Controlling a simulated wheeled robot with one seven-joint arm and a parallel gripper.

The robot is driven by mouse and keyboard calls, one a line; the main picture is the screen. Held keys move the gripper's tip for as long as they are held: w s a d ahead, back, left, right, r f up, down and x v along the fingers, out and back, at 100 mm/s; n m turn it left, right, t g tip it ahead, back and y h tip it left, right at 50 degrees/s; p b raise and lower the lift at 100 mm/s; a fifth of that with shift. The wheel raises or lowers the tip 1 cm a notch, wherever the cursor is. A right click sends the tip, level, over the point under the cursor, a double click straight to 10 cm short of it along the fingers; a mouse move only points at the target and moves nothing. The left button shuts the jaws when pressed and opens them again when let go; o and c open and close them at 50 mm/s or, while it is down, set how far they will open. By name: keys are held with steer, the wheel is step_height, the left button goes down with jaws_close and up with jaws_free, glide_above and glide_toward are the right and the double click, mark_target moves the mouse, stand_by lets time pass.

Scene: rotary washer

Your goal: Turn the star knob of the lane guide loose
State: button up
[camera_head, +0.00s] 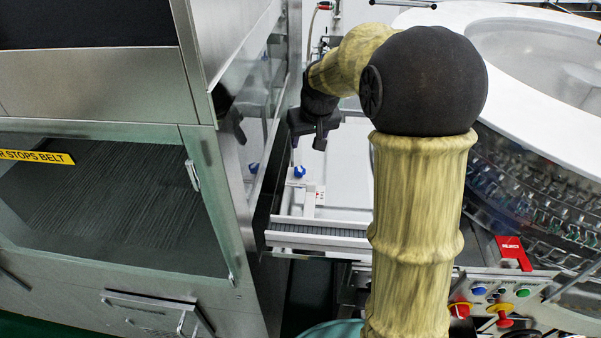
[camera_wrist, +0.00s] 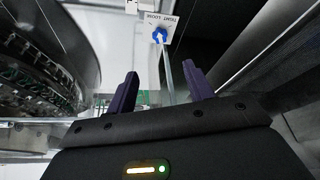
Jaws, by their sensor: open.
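The star knob (camera_head: 299,171) is small and blue and sits on a white block beside the lane in the head view. In the wrist view the blue knob (camera_wrist: 160,36) is near the top, in front of a white label with printed words that seem to read tight and loose. A pale rail, the lane guide (camera_wrist: 168,85), runs from below the knob toward my gripper. My gripper (camera_wrist: 158,80) is open and empty, its two dark fingers apart, with the knob beyond the fingertips. In the head view my gripper (camera_head: 306,143) hangs above the knob, apart from it.
A steel cabinet with glass panels (camera_head: 110,190) stands close on the left. The round washer (camera_head: 540,150) with a white rim is on the right. A control panel with red, blue and green buttons (camera_head: 500,293) is at lower right. A grey conveyor belt (camera_head: 318,231) crosses below the knob.

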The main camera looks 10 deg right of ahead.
mark_target(299, 169)
stand_by(0.3)
steer(key=p+x, duration=0.1)
steer(key=x, duration=1.6)
steer(key=shift+w+a+f+p, duration=0.1)
steer(key=shift+w+p, duration=0.05)
steer(key=shift+p, duration=0.15)
steer(key=c, duration=1)
